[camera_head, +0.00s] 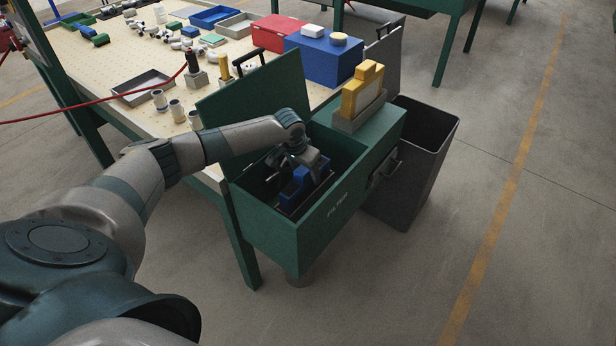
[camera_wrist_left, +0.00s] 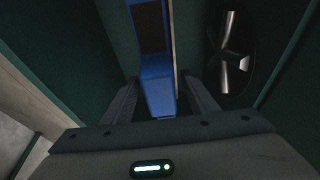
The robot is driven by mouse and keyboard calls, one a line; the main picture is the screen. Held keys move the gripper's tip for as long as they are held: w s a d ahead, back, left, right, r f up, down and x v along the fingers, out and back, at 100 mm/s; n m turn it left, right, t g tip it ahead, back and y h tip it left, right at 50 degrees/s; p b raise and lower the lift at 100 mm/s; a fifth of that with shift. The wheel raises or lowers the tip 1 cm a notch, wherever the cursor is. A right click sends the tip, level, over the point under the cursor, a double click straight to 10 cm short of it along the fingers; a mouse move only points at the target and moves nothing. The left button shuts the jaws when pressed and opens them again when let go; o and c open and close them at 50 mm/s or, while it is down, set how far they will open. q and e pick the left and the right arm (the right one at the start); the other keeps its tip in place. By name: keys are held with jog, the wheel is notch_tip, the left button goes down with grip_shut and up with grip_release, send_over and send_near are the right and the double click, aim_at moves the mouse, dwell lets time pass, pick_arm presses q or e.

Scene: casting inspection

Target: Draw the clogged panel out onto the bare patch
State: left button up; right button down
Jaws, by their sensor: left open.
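A blue-framed panel (camera_head: 292,187) with a dark face stands inside the green filter box (camera_head: 297,240), whose lid (camera_head: 240,100) is up. I take it for the clogged panel. My left gripper (camera_head: 300,172) is down in the box's opening over the panel and partly covers it. In the left wrist view the panel's blue edge (camera_wrist_left: 152,60) lies between the two open fingers of my left gripper (camera_wrist_left: 162,88). I cannot tell whether the fingers touch it. The panel's lower part is hidden by the box wall. My right gripper is not in view.
A yellow panel (camera_head: 362,88) stands in a holder on the box's right part. A dark bin (camera_head: 440,130) stands right of the box. The workbench (camera_head: 130,60) behind holds trays, castings and red and blue boxes. In the wrist view a fan (camera_wrist_left: 232,60) shows beside the panel.

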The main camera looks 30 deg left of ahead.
pick_arm(q)
jog(key=shift+x, duration=1.8)
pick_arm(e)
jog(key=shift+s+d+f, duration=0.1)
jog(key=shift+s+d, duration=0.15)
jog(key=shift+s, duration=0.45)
pick_arm(q)
jog(key=c, duration=1.3)
jog(key=o, duration=0.3)
jog(key=shift+c, duration=1.3)
jog(key=shift+r, duration=0.15)
